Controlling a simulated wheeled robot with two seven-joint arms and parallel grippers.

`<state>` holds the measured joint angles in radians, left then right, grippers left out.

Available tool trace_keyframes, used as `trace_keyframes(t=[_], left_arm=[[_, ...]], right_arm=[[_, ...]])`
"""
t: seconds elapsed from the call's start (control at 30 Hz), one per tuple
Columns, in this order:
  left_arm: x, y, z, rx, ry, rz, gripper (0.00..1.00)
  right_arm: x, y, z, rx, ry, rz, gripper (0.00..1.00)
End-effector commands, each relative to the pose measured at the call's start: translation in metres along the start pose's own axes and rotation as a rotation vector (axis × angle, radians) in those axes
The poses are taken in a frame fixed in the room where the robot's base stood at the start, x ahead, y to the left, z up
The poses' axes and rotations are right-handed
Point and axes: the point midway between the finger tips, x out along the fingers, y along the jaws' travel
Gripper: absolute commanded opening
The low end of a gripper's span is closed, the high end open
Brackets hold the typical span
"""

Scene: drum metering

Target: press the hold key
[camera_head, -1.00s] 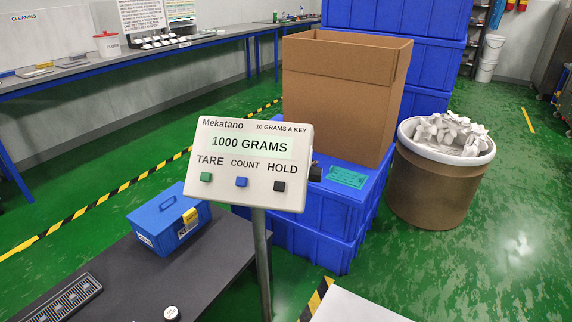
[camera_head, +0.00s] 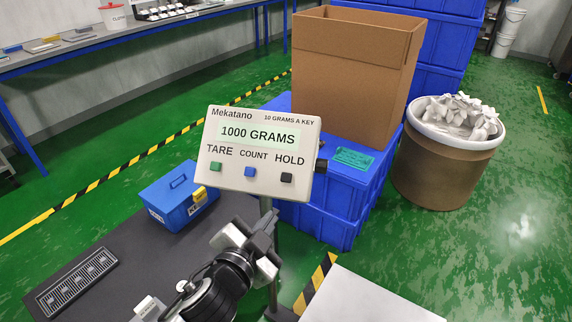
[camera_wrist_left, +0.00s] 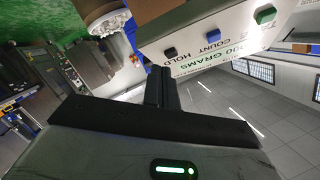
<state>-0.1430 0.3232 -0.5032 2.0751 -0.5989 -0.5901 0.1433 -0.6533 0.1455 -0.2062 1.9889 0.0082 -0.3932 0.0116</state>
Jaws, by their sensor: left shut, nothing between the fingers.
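The meter box (camera_head: 262,150) stands on a post in the middle of the head view. Its screen reads 1000 GRAMS. The black hold key (camera_head: 287,178) is at its right, under the word HOLD. The blue count key (camera_head: 249,172) and the green tare key (camera_head: 215,167) are to its left. My left gripper (camera_head: 262,232) is below the box, apart from the keys, shut and empty. In the left wrist view the box appears upside down, with the hold key (camera_wrist_left: 170,53) just beyond the shut fingers (camera_wrist_left: 161,88). My right gripper is not in view.
A drum of white pieces (camera_head: 450,165) stands at the right. A cardboard box (camera_head: 350,80) sits on blue crates (camera_head: 335,215) behind the meter. A blue toolbox (camera_head: 180,200) is on the dark bench (camera_head: 130,245). A white surface (camera_head: 365,300) lies at the front right.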

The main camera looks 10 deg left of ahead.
Motion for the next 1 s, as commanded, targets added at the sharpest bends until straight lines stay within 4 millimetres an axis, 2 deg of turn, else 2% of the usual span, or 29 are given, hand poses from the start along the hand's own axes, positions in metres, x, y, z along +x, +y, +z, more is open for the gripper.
trace_keyframes(t=[0.03,0.1,0.2,0.3,0.77,1.0], left_arm=[[0.005,-0.019,-0.023,0.059,0.035,-0.039,0.00],[0.009,-0.034,-0.041,0.121,0.071,-0.083,0.00],[0.012,-0.048,-0.059,0.182,0.104,-0.131,0.00],[0.013,-0.056,-0.069,0.216,0.123,-0.159,0.00],[0.016,-0.057,-0.070,0.225,0.129,-0.168,0.00],[0.037,-0.048,-0.055,0.227,0.129,-0.168,0.00]], right_arm=[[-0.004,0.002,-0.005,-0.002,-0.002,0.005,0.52],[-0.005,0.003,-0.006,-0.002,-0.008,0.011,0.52],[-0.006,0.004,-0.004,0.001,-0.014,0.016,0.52],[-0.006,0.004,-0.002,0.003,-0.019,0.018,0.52],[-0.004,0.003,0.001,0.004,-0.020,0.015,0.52],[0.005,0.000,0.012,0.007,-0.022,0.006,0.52]])
